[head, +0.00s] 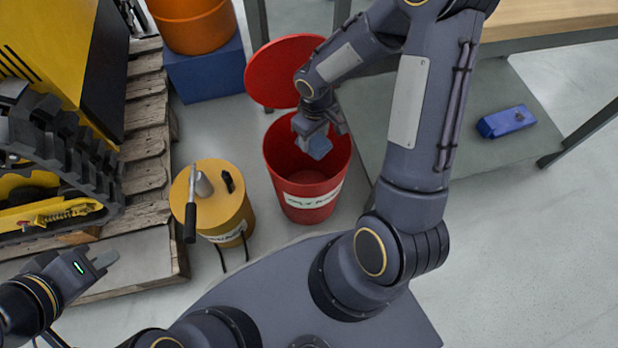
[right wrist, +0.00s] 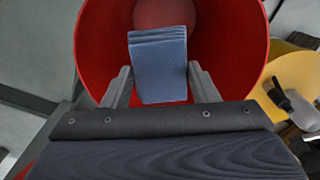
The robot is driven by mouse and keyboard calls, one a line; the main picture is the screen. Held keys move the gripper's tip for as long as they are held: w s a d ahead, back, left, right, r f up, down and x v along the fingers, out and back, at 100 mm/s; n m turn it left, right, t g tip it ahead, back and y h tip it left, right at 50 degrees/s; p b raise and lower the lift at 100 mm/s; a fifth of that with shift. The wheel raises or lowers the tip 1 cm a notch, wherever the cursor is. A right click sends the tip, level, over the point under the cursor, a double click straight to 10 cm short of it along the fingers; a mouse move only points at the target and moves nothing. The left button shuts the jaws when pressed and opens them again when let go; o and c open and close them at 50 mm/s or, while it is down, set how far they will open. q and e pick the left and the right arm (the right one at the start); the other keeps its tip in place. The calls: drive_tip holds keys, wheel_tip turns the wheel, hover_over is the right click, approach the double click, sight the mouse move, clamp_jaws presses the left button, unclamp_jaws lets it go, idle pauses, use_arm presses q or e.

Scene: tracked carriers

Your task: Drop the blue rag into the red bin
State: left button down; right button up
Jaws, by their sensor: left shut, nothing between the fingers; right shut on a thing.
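The red bin (head: 306,197) stands on the floor in the middle of the head view, with its round red lid (head: 284,70) tipped open at the back. My right gripper (head: 318,135) is over the bin's mouth, shut on the folded blue rag (head: 319,147). In the right wrist view the blue rag (right wrist: 160,70) sits between the two fingers, with the inside of the red bin (right wrist: 100,50) behind it. My left gripper (head: 104,261) is shut and empty at the lower left, well away from the bin.
A yellow can (head: 238,205) with a lever handle stands just left of the bin. A tracked machine (head: 60,150) on wooden planks is at the left. An orange bucket (head: 195,25) sits on a blue box (head: 208,75). A blue object (head: 507,121) lies on a low shelf at right.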

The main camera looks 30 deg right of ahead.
drive_tip(key=shift+f, duration=0.2)
drive_tip(key=o, duration=1)
drive_tip(key=shift+o, duration=0.2)
wheel_tip(320, 180, up, 7)
drive_tip(key=p, duration=0.3)
drive_tip(key=shift+r+p, duration=0.1)
drive_tip(key=shift+p, duration=0.2)
drive_tip(key=shift+r, duration=0.35)
